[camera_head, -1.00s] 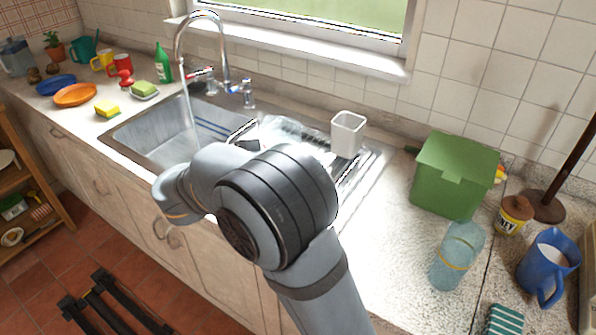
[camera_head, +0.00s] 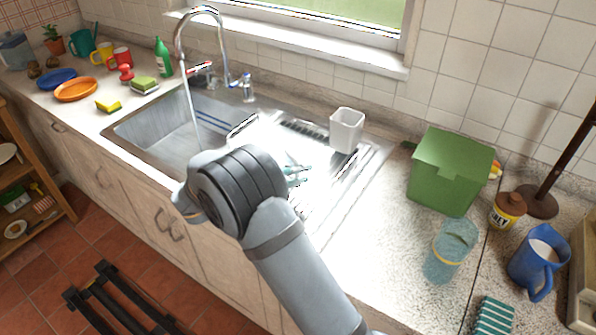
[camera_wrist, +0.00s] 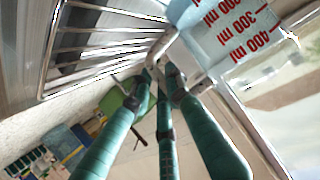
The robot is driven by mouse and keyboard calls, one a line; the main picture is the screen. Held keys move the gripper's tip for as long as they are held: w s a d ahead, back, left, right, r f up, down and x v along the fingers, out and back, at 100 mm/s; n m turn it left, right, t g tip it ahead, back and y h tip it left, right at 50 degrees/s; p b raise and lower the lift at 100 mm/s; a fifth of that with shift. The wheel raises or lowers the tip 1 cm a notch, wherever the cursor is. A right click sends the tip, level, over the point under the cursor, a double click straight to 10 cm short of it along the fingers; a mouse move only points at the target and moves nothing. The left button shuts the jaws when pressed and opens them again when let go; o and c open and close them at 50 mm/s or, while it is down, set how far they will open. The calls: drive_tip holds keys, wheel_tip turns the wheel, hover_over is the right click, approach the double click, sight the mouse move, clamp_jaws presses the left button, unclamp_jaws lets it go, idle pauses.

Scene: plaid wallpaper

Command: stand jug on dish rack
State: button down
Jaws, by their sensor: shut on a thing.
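The jug (camera_wrist: 232,30) is clear pale blue with red millilitre markings. It fills the upper right of the wrist view, tilted in that picture, with its handle toward my gripper. My gripper (camera_wrist: 162,75) has green fingers closed together on the handle. In the head view my gripper (camera_head: 297,174) shows beyond my arm, low over the drainer; the jug is washed out by glare there. The dish rack (camera_wrist: 105,32) shows as metal wires at the upper left of the wrist view, close beside the jug. Whether they touch, I cannot tell.
A white holder (camera_head: 347,130) stands at the rack's back right. The sink (camera_head: 175,130) with its running tap (camera_head: 205,30) is to the left.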

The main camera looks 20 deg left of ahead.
drive_tip(key=shift+f+b, duration=0.2)
drive_tip(key=shift+b, duration=0.15)
drive_tip(key=c, duration=1.7)
unclamp_jaws()
drive_tip(key=shift+o, duration=0.2)
drive_tip(key=shift+r, duration=0.1)
drive_tip(key=shift+r+p, duration=0.1)
drive_tip(key=shift+p, duration=0.2)
drive_tip(key=shift+s+a, duration=0.2)
drive_tip(key=shift+s, duration=0.05)
drive_tip(key=b+v, duration=0.2)
drive_tip(key=v, duration=0.9)
drive_tip(key=shift+s+r, duration=0.2)
drive_tip(key=shift+r, duration=0.05)
